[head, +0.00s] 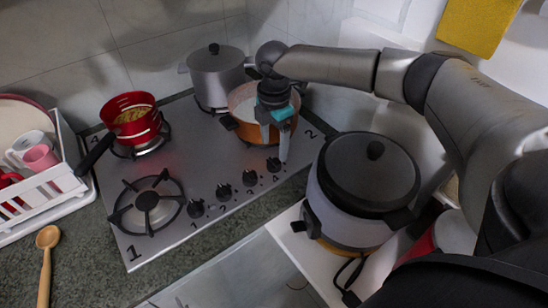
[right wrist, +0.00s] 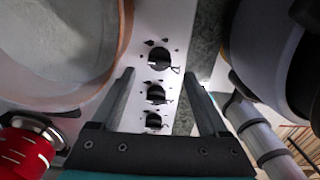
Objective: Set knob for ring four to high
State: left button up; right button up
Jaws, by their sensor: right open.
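The stove (head: 215,170) has a row of dark knobs along its front edge. The knob marked 4 (head: 273,165) is at the right end of the row. My right gripper (head: 275,146) hangs close above and behind this knob, by the orange pot, pointing down. In the right wrist view, the open fingers (right wrist: 158,74) show with the end knob (right wrist: 158,58) just beyond the gap between their tips, apart from both. Two further knobs of the row show nearer the palm. Ring four, at the back left, is under a red pot (head: 131,116). My left gripper is out of view.
An orange pot (head: 244,126) stands beside my right gripper, with a grey lidded pot (head: 216,77) behind it. A rice cooker (head: 335,215) stands close to the right of the knobs. A bare burner (head: 147,201) is at the front left. A dish rack (head: 70,190) is at the far left.

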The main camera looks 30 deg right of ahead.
aim_at(274, 160)
notch_tip(274, 160, down, 4)
jog(key=shift+f, duration=0.15)
jog(key=shift+f+b, duration=0.3)
jog(key=shift+f, duration=0.1)
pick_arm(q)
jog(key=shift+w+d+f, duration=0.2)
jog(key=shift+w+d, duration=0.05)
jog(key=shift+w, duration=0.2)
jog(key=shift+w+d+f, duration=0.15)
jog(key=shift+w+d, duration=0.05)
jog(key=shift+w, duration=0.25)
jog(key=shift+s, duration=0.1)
pick_arm(e)
jog(key=shift+c, duration=0.5)
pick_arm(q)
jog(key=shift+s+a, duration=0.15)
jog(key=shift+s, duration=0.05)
pick_arm(e)
grip_shut()
